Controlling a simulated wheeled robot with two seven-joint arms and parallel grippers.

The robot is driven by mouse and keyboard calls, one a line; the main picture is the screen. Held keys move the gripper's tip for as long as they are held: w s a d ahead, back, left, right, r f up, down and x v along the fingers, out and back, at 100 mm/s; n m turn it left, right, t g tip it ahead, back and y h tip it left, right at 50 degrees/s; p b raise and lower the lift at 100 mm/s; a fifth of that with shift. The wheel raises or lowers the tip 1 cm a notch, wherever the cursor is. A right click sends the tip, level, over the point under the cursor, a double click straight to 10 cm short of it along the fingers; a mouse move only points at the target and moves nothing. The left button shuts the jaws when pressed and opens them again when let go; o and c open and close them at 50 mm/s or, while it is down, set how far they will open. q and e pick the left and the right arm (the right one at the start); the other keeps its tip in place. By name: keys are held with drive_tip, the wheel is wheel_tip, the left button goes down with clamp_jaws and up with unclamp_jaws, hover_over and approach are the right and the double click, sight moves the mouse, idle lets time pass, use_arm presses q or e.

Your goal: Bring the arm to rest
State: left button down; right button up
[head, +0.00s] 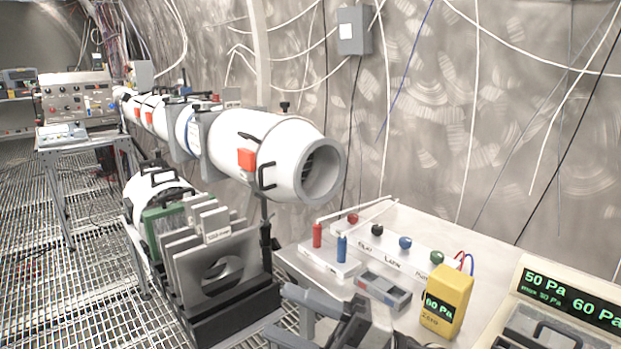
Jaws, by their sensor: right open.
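My right gripper (278,311) is at the bottom centre of the head view, in front of the near edge of the white table (503,251). Its two grey fingers point left and stand apart, with nothing seen between them. The dark wrist part behind them is cut off by the lower picture edge. My left gripper is not in view.
A rack of grey plates (243,247) stands close left of the gripper. The table bears a yellow meter (446,301), a grey tray (382,290), and red (317,236) and blue (342,247) pegs. A display box (570,297) is at right. A white tube (262,147) runs behind.

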drive_tip(key=w+d+f+m+t+h, duration=0.1)
drive_tip(key=d+f+m+t+h, duration=0.5)
drive_tip(key=m, duration=0.5)
drive_tip(key=d+f+m+t+h, duration=0.3)
drive_tip(key=f+m+t+h, duration=0.25)
drive_tip(key=m+t, duration=0.4)
drive_tip(key=s+d+f+m+g+h, duration=0.3)
drive_tip(key=s+f+m+g, duration=0.1)
drive_tip(key=s+f+m, duration=0.1)
drive_tip(key=s+d+f+m+g+h, duration=0.3)
drive_tip(key=s+f, duration=0.4)
drive_tip(key=f, duration=0.3)
drive_tip(key=shift+d+m+g+h+p, duration=0.35)
drive_tip(key=shift+m+g+h, duration=0.1)
drive_tip(key=shift+m+g, duration=0.35)
